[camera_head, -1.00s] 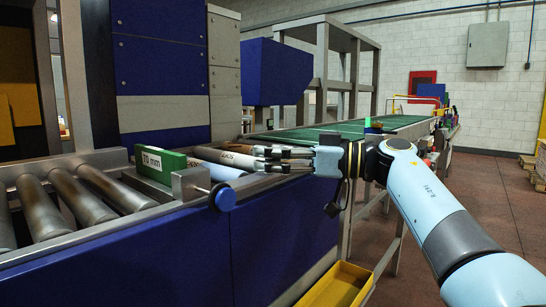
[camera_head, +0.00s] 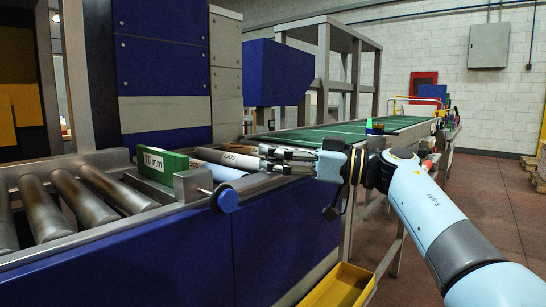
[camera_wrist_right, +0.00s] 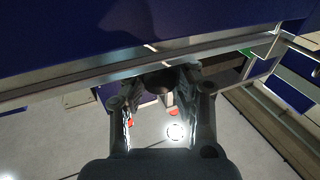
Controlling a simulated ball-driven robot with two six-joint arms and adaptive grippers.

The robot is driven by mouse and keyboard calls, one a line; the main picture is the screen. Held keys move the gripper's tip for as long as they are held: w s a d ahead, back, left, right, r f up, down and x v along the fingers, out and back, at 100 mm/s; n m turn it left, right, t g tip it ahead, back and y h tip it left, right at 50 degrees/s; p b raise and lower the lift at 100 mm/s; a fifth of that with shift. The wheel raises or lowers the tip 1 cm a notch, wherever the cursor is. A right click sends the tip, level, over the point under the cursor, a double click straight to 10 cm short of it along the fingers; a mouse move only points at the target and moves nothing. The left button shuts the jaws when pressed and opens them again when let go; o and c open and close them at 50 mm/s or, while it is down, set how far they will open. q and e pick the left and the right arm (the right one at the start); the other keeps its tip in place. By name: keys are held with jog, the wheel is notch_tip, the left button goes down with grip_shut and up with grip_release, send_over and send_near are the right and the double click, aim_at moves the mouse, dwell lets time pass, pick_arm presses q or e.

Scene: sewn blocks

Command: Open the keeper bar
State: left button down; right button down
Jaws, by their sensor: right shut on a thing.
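My right gripper (camera_head: 266,158) reaches in from the right, over the near edge of the conveyor frame, beside a pale lettered roller (camera_head: 226,158). In the wrist view, the right gripper (camera_wrist_right: 160,88) has its two fingers on either side of a small dark rounded part (camera_wrist_right: 159,82) just below a metal rail, and is shut on it. The fingers hide most of this part, and I cannot tell whether it belongs to the keeper bar. A blue round knob (camera_head: 227,200) sits on a metal bracket (camera_head: 193,184) to the left, apart from the gripper. My left gripper is out of view.
A green block marked 70 mm (camera_head: 163,163) stands behind the bracket. Bare steel rollers (camera_head: 82,195) lie at the left. A green conveyor belt (camera_head: 320,136) runs away to the back. A yellow bin (camera_head: 340,287) is below, and open floor lies to the right.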

jog(key=shift+s+d+f+n+y, duration=0.15)
jog(key=shift+d+n+y, duration=0.15)
jog(key=shift+y, duration=0.2)
jog(key=shift+s+d+n+t+y+b, duration=0.2)
jog(key=shift+n+t+y+b, duration=0.1)
jog(key=shift+y+b, duration=0.4)
jog(key=shift+s+d+n+y+b, duration=0.2)
jog(key=shift+d+n+y+b, duration=0.15)
jog(key=shift+n+y+b, duration=0.65)
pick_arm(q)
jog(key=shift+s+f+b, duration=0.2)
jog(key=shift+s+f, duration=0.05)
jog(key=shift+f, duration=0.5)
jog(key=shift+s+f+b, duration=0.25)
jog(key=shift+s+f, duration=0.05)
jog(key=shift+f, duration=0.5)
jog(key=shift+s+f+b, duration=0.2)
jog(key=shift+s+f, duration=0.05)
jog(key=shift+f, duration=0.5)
pick_arm(e)
jog(key=shift+s+d+g+y, duration=0.15)
jog(key=shift+d+g+y, duration=0.05)
jog(key=shift+g+y, duration=0.35)
jog(key=c, duration=1.1)
grip_release()
jog(key=shift+d+r, duration=0.1)
jog(key=shift+r, duration=0.1)
jog(key=shift+o, duration=0.2)
jog(key=shift+r, duration=0.1)
